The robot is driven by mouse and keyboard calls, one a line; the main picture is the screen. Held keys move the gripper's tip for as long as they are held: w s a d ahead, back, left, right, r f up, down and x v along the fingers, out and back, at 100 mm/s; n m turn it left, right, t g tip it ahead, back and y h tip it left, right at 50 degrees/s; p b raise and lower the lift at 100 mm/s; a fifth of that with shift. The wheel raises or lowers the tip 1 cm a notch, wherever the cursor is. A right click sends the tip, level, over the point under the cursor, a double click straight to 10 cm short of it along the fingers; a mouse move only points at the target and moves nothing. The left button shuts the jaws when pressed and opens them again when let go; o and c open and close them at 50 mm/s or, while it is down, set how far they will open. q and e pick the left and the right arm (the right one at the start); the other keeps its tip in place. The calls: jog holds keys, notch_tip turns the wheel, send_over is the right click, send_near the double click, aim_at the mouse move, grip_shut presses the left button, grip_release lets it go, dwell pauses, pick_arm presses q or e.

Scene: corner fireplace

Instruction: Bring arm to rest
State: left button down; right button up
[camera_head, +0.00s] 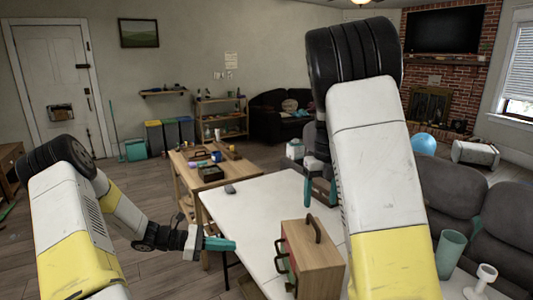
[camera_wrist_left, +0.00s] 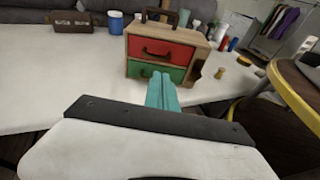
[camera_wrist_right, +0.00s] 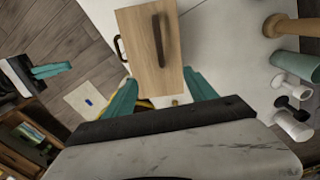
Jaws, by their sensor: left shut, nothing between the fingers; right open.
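My left gripper (camera_head: 220,244) is shut and empty, held out low beside the left edge of the white table. Its teal fingers touch each other in the left wrist view (camera_wrist_left: 163,92). My right gripper (camera_head: 308,188) is over the table, partly hidden behind my right arm in the head view. In the right wrist view its fingers (camera_wrist_right: 161,92) are spread apart, with nothing held between them. My left gripper's teal fingers also show at the left of the right wrist view (camera_wrist_right: 50,70).
A wooden box (camera_head: 316,254) with a top handle and red (camera_wrist_left: 160,52) and green (camera_wrist_left: 155,71) drawers stands on the white table (camera_head: 245,212). A teal cup (camera_head: 450,250) stands at the right. A wooden table (camera_head: 183,178) with items is behind.

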pick_arm(q)
jog(key=s+a+r+m+t+y, duration=0.1)
jog(key=s+r+m+t+y, duration=0.1)
jog(key=s+r+m+y, duration=0.4)
jog(key=s+r+m+t+y, duration=0.1)
jog(key=s+r+m+y, duration=0.5)
jog(key=s+r+m, duration=0.8)
jog(key=s+r, duration=0.3)
jog(key=r, duration=0.4)
jog(key=shift+a+t+y, duration=0.3)
jog(key=shift+a+t, duration=0.05)
jog(key=shift+t, duration=0.05)
pick_arm(e)
jog(key=s+a+r+n+t+y, duration=0.1)
jog(key=s+r+n+t, duration=0.2)
jog(key=s+n, duration=1)
jog(key=s+r+n+t+y, duration=0.1)
jog(key=s+r+n+t, duration=0.2)
jog(key=s+r+n, duration=0.5)
jog(key=s+n, duration=0.4)
jog(key=n, duration=0.8)
jog(key=shift+s+a+n, duration=0.4)
